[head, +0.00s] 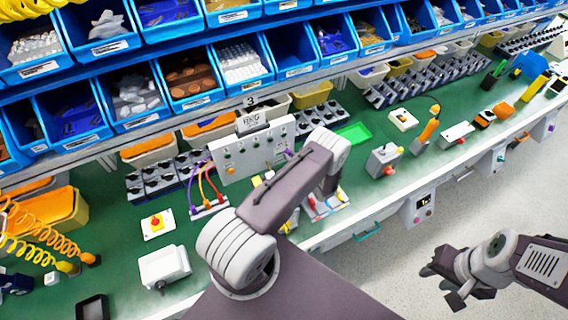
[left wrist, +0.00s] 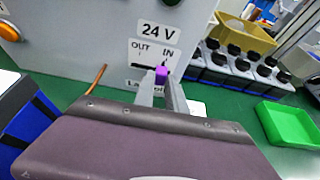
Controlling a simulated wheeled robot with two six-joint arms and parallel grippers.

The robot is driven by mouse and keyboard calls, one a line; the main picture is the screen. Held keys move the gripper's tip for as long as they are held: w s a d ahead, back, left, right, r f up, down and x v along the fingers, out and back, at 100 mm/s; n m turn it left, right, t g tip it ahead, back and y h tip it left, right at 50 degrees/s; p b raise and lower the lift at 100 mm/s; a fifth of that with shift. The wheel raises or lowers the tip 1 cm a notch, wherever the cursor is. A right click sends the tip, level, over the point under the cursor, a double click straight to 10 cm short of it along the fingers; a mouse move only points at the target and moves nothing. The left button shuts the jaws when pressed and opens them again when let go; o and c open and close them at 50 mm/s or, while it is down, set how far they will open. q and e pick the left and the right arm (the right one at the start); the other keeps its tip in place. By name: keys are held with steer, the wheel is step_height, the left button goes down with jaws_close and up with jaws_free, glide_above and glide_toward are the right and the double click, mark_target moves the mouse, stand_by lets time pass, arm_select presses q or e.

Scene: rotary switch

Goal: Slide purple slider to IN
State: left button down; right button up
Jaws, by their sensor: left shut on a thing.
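The purple slider (left wrist: 161,74) is on the grey panel (left wrist: 95,45), under the 24 V label. It sits below the word IN, with the dark slot line (left wrist: 140,66) showing to its left, under OUT. My left gripper (left wrist: 161,82) is shut on the slider, one finger on each side. In the head view the slider is a small purple spot (head: 289,153) on the panel, beside my left arm; my left fingers are mostly hidden there. My right gripper (head: 441,287) is open and empty, low at the right, over the floor.
A green tray (left wrist: 288,123) and black switch blocks (left wrist: 235,72) lie right of the panel. A yellow bin (left wrist: 247,34) stands behind. In the head view, a block with purple, orange and red cables (head: 208,205) is left of my arm. Blue parts bins (head: 240,65) line the back.

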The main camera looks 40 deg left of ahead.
arm_select(q)
steer(key=shift+w+d, duration=0.2)
steer(key=shift+w, duration=0.15)
arm_select(e)
steer(key=shift+f, duration=0.2)
arm_select(q)
steer(key=c, duration=1.4)
jaws_free()
steer(key=shift+c, duration=0.2)
steer(key=shift+o, duration=0.4)
arm_select(e)
steer(key=shift+w, duration=0.1)
arm_select(q)
steer(key=shift+d, duration=0.15)
